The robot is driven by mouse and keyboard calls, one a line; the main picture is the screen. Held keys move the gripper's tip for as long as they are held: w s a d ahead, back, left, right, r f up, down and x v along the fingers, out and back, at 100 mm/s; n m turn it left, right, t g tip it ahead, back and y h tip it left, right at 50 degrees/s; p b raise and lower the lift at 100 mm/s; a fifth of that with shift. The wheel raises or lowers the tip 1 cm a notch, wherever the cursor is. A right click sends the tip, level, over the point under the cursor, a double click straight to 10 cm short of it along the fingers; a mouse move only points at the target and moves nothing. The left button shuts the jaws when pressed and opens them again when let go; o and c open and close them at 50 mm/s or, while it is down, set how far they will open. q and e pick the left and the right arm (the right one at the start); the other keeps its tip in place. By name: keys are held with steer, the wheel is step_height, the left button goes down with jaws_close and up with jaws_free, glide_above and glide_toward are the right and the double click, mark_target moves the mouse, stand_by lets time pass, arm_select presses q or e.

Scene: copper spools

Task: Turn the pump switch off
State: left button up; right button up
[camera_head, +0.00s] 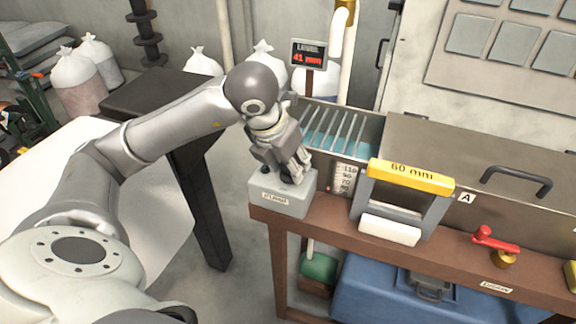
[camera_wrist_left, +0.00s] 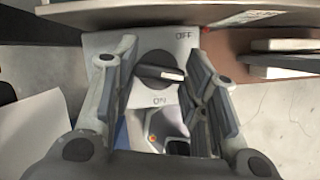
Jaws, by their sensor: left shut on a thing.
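The pump switch is a light grey box (camera_head: 283,196) on the left end of the brown bench, with a front label too small to read surely. In the left wrist view its face (camera_wrist_left: 152,42) carries the words OFF at the top and ON at the bottom. A black round knob (camera_wrist_left: 152,70) sits between them, its white pointer mark toward the right, between the two words. My left gripper (camera_head: 292,180) reaches down onto the box from above. My right gripper is not in view.
A level display (camera_head: 309,54) reads 41 mm. Behind the switch is a tank with grey bars (camera_head: 338,130). To the right stand a yellow-topped 60 mm frame (camera_head: 410,177), a white block (camera_head: 390,231) and a red-handled valve (camera_head: 495,240). A dark table (camera_head: 160,95) is left.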

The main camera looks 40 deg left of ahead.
arm_select(q)
steer(key=shift+w+r+n+y+b, duration=0.15)
steer(key=shift+n+y+b, duration=0.3)
steer(key=shift+n, duration=1.15)
steer(key=o, duration=0.7)
steer(key=shift+o, duration=0.2)
steer(key=v, duration=1.2)
steer(key=shift+d, duration=0.15)
